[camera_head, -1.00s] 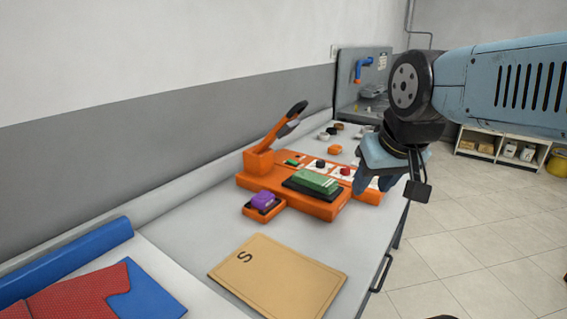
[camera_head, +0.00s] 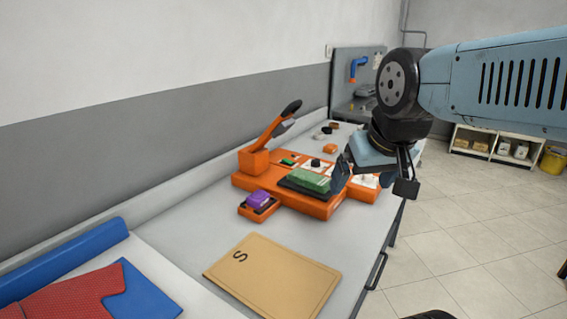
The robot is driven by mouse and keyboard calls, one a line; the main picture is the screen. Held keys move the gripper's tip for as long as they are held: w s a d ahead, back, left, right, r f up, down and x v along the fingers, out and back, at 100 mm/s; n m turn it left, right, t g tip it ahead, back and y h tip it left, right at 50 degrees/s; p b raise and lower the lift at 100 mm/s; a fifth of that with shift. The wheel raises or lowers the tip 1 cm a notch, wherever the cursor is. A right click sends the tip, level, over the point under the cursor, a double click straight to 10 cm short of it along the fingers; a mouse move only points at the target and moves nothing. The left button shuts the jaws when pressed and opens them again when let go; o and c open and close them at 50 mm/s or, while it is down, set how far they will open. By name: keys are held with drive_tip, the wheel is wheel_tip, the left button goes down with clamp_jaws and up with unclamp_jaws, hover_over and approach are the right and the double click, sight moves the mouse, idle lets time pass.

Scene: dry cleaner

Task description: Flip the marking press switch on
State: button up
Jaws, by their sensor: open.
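The orange marking press (camera_head: 314,205) stands on the grey counter, with a raised lever arm with a black handle (camera_head: 291,108) at its back left. A green block on a dark pad (camera_head: 311,180) sits on its front part, and a purple block (camera_head: 258,198) sits on a small orange side piece. Small dark, red and green controls lie on white panels at its back. I cannot tell which one is the switch. My gripper (camera_head: 354,184) is open, pointing down over the right end of the press and hiding part of the panels. I cannot tell whether it touches the press.
A tan board marked S (camera_head: 273,277) lies flat in front of the press. Red and blue cloth (camera_head: 80,290) and a blue roll (camera_head: 65,260) lie at left. Small round items (camera_head: 326,130) and a grey sink unit (camera_head: 350,85) stand behind.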

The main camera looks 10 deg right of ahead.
drive_tip(key=shift+w+r, duration=0.35)
drive_tip(key=shift+w, duration=0.1)
drive_tip(key=c, duration=0.3)
drive_tip(key=w+r, duration=0.2)
drive_tip(key=w, duration=0.3)
drive_tip(key=w+d+r+n, duration=0.1)
drive_tip(key=w+r, duration=0.1)
drive_tip(key=w, duration=0.3)
drive_tip(key=w+r+n+g+h, duration=0.1)
drive_tip(key=w+r, duration=0.1)
drive_tip(key=w, duration=0.3)
drive_tip(key=shift+w+d, duration=0.2)
drive_tip(key=shift+w, duration=0.1)
clamp_jaws()
drive_tip(key=w+d+f+n+g, duration=0.1)
drive_tip(key=w+d, duration=0.2)
drive_tip(key=w, duration=0.8)
drive_tip(key=w+d+f+n, duration=0.1)
drive_tip(key=w+d, duration=0.2)
drive_tip(key=w, duration=0.8)
drive_tip(key=w+a+f+n+y, duration=0.2)
drive_tip(key=w+f, duration=0.4)
drive_tip(key=w, duration=0.4)
drive_tip(key=w+a+f+n+y, duration=0.2)
drive_tip(key=w+a+f+n, duration=0.1)
drive_tip(key=w+f, duration=0.4)
drive_tip(key=w, duration=0.3)
drive_tip(key=shift+w+a+f+g, duration=0.15)
drive_tip(key=shift+w+g, duration=0.1)
drive_tip(key=shift+g, duration=0.05)
